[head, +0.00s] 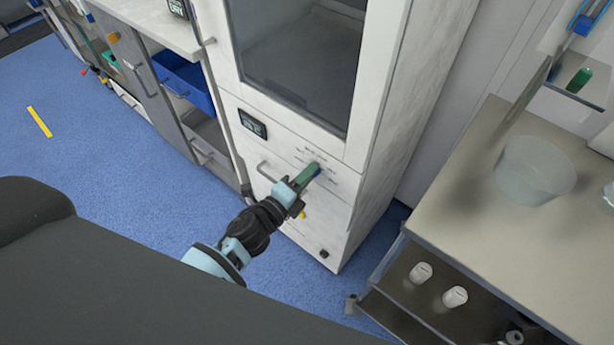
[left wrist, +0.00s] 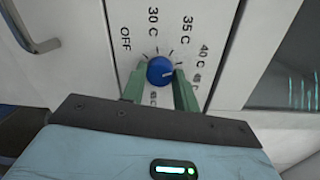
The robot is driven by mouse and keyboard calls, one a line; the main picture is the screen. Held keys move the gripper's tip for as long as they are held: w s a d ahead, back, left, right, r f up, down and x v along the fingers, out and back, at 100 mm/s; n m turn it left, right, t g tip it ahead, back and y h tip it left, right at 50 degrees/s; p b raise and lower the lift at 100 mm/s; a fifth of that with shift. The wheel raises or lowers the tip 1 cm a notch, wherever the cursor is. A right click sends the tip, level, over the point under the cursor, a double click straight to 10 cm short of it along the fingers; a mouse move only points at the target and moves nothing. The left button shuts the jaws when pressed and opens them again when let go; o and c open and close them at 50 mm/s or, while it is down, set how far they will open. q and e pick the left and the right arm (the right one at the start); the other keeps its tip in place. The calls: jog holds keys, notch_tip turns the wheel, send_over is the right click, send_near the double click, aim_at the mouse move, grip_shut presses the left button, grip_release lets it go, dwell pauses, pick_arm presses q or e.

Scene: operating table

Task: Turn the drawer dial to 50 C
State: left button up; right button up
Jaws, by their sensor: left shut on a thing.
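The blue dial (left wrist: 159,70) is on the white front panel of the drawer (head: 285,160), below the cabinet's glass door. Around it I read OFF, 30 C, 35 C and 40 C in the left wrist view; further labels are partly hidden by my fingers. A pale mark on the dial points to the right, toward the right finger. My left gripper (head: 312,172) reaches the panel, and its green fingers, also in the left wrist view (left wrist: 160,88), are shut on the dial from both sides. In the head view the gripper mostly covers the dial. My right gripper is not in view.
A drawer handle (head: 264,172) and a small display (head: 252,123) are left of the dial. A table (head: 470,210) with a translucent bucket (head: 534,170) stands at the right, white containers (head: 454,297) on its lower shelf. Open blue floor (head: 90,150) lies left.

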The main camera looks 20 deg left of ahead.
pick_arm(q)
jog(key=shift+f+m+t+b, duration=0.15)
jog(key=shift+m+b, duration=1.1)
jog(key=shift+m, duration=2.65)
jog(key=shift+f+m+t+b, duration=0.2)
jog(key=shift+m+b, duration=1.05)
jog(key=shift+m, duration=2.65)
jog(key=shift+r+m, duration=0.15)
jog(key=shift+m, duration=0.15)
jog(key=o, duration=1)
